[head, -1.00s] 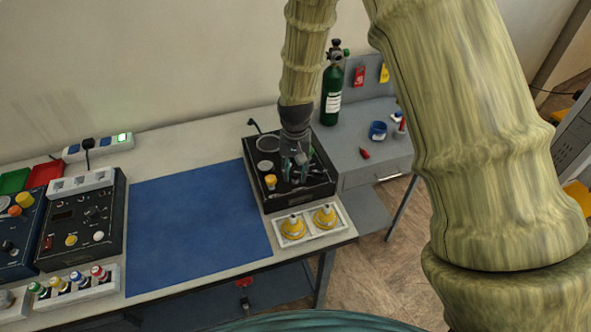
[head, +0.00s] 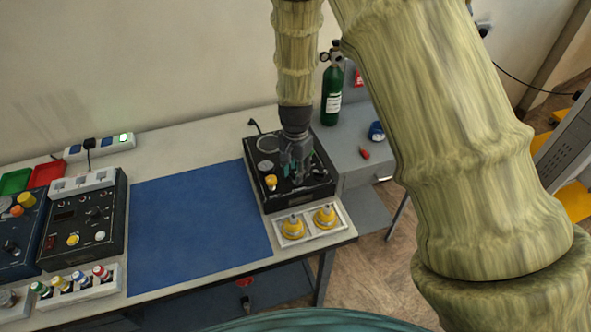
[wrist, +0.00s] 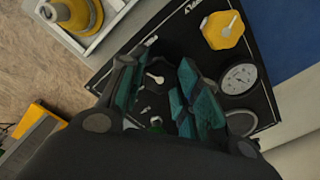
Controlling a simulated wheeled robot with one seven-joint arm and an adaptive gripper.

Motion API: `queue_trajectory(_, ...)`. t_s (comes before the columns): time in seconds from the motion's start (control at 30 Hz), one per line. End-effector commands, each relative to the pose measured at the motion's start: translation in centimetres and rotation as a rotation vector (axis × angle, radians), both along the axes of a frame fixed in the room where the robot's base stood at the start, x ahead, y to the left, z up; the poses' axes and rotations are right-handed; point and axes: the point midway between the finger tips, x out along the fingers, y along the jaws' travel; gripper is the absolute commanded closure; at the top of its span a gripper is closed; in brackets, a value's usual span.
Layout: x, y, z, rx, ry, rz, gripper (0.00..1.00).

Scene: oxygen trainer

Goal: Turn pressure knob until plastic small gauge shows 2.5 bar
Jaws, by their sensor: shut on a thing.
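The black trainer panel (head: 318,190) sits at the right end of the table. My gripper (wrist: 160,88) points down over it, its teal pads on either side of a dark knob with a white pointer (wrist: 154,78). It appears shut on this knob, though the fingers and shade hide much of the contact. A small white-faced gauge (wrist: 239,78) is on the panel beside the right finger; its needle is visible but its reading is too small to tell. A second round gauge (wrist: 242,122) is partly hidden by my gripper.
A yellow knob (wrist: 222,30) stands on the panel near the gripper. Yellow fittings (head: 293,228) sit in a white tray in front. A green cylinder (head: 332,95) stands behind on the right. The blue mat (head: 198,225) is clear.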

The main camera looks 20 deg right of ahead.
Motion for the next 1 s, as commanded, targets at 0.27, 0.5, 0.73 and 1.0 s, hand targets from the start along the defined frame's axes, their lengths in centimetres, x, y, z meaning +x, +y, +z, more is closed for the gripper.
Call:
queue_trajectory(0.27, 0.1, 0.0, 0.1, 0.0, -0.003, -0.004, 0.91)
queue_trajectory(0.5, 0.1, 0.0, 0.1, 0.0, -0.002, -0.004, 0.46)
queue_trajectory(0.73, 0.0, 0.0, 0.0, 0.001, -0.001, -0.003, 0.46)
queue_trajectory(1.0, 0.1, 0.0, 1.2, 0.0, -0.001, -0.003, 0.46)
